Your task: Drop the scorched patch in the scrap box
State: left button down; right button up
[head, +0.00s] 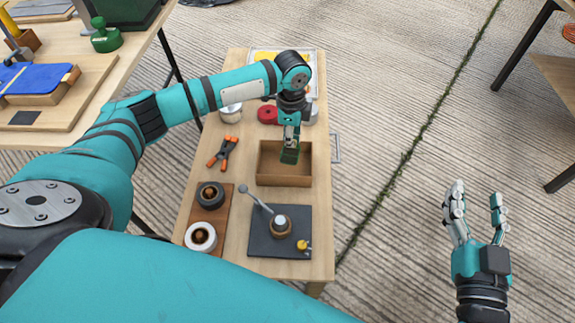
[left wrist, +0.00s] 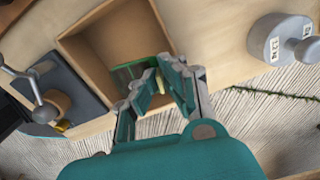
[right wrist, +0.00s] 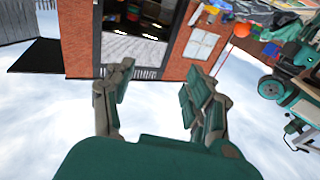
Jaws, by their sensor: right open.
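A small dark green patch (head: 289,155) hangs below my left gripper (head: 291,138), over the brown open-topped scrap box (head: 285,180). My left gripper is shut on the patch. In the left wrist view the green patch (left wrist: 133,70) shows at the fingertips (left wrist: 158,82), partly hidden by the fingers, with the box (left wrist: 92,52) beyond it. I cannot see scorch marks on it. My right gripper (head: 477,205) is open and empty, out over the concrete to the right of the table. In the right wrist view its fingers (right wrist: 155,90) are spread with nothing between them.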

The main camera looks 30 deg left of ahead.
pick_arm(q)
jog(key=shift+f, duration=0.15)
pick_arm(e)
jog(key=shift+a+r+t, duration=0.1)
jog(key=shift+r+t, duration=0.4)
jog(key=shift+r, duration=0.3)
pick_arm(q)
jog(key=c, duration=1.4)
grip_release()
notch_tip(320, 180, up, 12)
